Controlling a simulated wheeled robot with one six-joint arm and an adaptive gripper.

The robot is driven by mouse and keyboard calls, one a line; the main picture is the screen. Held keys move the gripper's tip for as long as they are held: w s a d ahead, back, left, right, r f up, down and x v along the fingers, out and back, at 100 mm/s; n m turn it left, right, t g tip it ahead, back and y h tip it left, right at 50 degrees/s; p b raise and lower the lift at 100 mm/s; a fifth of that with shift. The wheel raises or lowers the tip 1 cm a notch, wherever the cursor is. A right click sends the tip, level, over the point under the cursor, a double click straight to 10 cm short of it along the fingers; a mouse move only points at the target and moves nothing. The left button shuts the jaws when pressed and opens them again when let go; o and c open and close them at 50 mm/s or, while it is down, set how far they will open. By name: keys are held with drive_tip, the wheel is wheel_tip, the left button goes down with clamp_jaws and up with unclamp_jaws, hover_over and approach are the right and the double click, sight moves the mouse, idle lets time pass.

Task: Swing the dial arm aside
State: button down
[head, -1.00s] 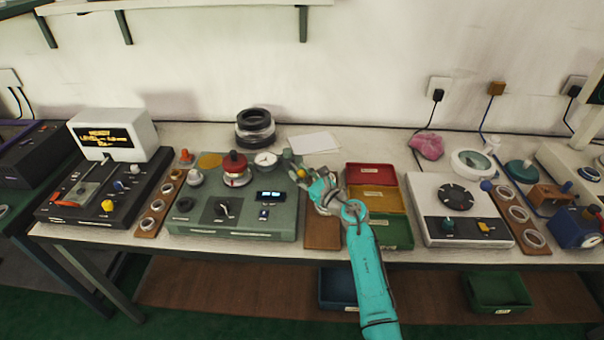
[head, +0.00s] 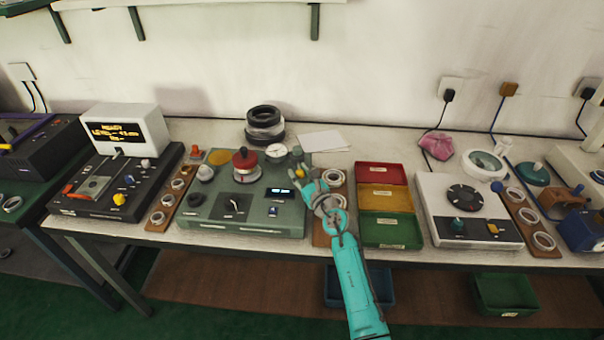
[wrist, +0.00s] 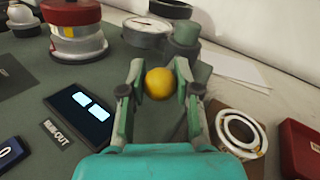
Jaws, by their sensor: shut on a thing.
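The dial gauge (head: 276,152) has a round white face and sits at the back right of the grey-green test station (head: 245,215). It also shows in the wrist view (wrist: 147,27), beside a green post (wrist: 184,42). A yellow ball knob (wrist: 159,84) is between my fingertips. My gripper (head: 300,165) is shut on this knob, above the station's right edge. The link from knob to dial is mostly hidden by my fingers. A red-topped round stack (head: 245,165) stands on the station left of the dial.
A brown board with pale rings (head: 335,178) lies right of the station. Beyond it are red (head: 382,172), yellow and green trays. Black rings (head: 264,125) are stacked behind the station. A white sheet (head: 323,141) lies on the bench behind my gripper.

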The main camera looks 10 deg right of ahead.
drive_tip(key=shift+a, duration=0.3)
drive_tip(key=c, duration=0.8)
unclamp_jaws()
drive_tip(key=shift+d, duration=0.1)
drive_tip(key=shift+s, duration=0.25)
drive_tip(key=v, duration=1.1)
drive_tip(key=shift+s+d, duration=0.15)
drive_tip(key=shift+s, duration=0.1)
